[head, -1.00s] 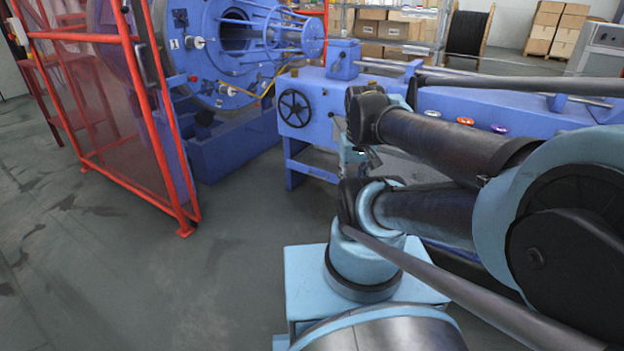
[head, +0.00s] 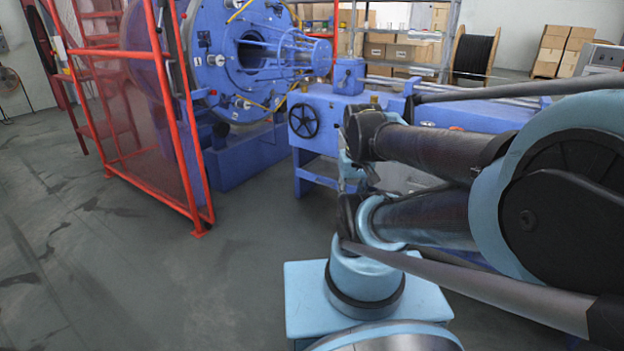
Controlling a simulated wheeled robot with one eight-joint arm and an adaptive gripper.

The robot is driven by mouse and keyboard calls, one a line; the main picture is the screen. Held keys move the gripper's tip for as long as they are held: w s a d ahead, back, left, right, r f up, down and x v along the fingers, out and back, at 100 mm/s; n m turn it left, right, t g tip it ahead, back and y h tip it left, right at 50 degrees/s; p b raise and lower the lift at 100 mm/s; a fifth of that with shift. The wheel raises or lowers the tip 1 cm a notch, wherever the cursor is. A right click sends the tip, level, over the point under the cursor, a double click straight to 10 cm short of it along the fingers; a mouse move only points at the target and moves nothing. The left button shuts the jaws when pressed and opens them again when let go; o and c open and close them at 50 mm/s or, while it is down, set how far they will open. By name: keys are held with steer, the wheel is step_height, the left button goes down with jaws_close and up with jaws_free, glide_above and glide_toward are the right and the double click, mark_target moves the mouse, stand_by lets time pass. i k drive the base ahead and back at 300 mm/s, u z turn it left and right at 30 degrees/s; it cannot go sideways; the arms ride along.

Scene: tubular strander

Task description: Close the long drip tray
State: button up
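I cannot make out the long drip tray for certain. A pale grey surface (head: 400,178) shows low under the long blue bench (head: 345,108), partly hidden behind my arm, and I cannot tell whether it is the tray. My arm's dark links and light blue joints fill the right side of the head view. Small light blue parts at the far end of my arm (head: 352,172) show in front of the bench. The fingers of my gripper cannot be made out there.
A red mesh guard (head: 140,120) stands open at the left of the blue strander (head: 215,60). A black handwheel (head: 303,120) is on the bench's left end. Shelves with boxes and a cable reel (head: 473,55) stand behind. The grey floor at the lower left is clear.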

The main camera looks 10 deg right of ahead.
mark_target(322, 170)
steer(key=u, duration=0.1)
steer(key=i, duration=1.05)
steer(key=z, duration=0.25)
